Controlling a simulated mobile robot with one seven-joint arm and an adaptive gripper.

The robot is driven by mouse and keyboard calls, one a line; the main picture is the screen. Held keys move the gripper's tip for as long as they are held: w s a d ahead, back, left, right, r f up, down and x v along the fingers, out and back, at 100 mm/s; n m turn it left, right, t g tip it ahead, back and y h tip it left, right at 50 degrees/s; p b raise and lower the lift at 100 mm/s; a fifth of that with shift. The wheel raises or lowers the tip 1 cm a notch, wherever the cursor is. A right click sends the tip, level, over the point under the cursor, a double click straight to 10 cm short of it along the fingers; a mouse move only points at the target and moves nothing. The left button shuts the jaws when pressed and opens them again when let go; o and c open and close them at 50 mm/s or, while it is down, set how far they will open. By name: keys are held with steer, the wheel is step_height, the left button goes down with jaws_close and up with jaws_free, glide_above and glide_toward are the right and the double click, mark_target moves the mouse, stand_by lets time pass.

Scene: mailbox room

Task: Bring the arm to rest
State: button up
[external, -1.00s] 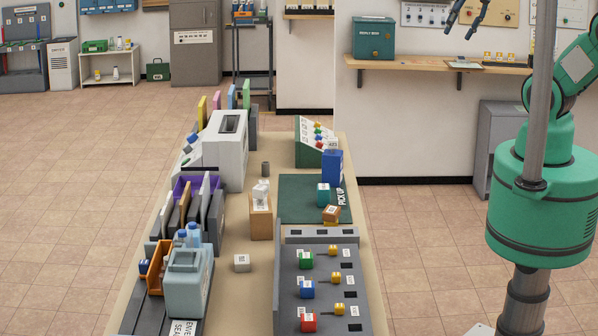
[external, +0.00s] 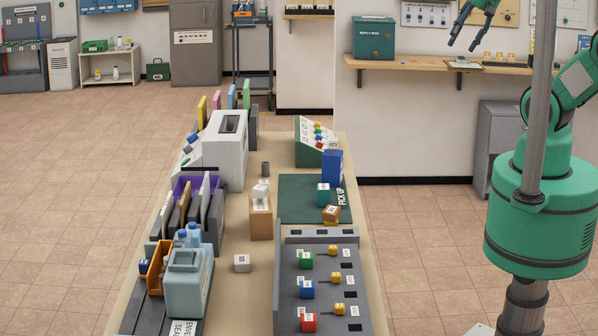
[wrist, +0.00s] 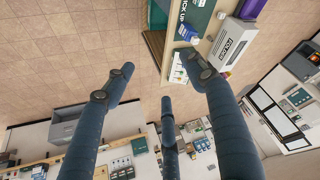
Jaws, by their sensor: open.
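My gripper (external: 464,29) is at the top right in the external view, raised in front of the back wall, with its dark fingers apart and nothing between them. In the wrist view my gripper (wrist: 160,85) shows three dark blue fingers spread wide and empty. My green arm stands at the right edge in the external view, behind a grey pole. The gripper touches nothing that I can see.
A long table (external: 263,275) with sorting trays, bottles and small coloured blocks runs down the middle. A wall shelf (external: 407,64) holds a green box (external: 373,38) beneath and left of my gripper. The tiled floor (external: 80,185) at left is clear.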

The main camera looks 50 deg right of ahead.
step_height(320, 180, down, 9)
steer(key=b, duration=0.8)
steer(key=shift+f, duration=0.15)
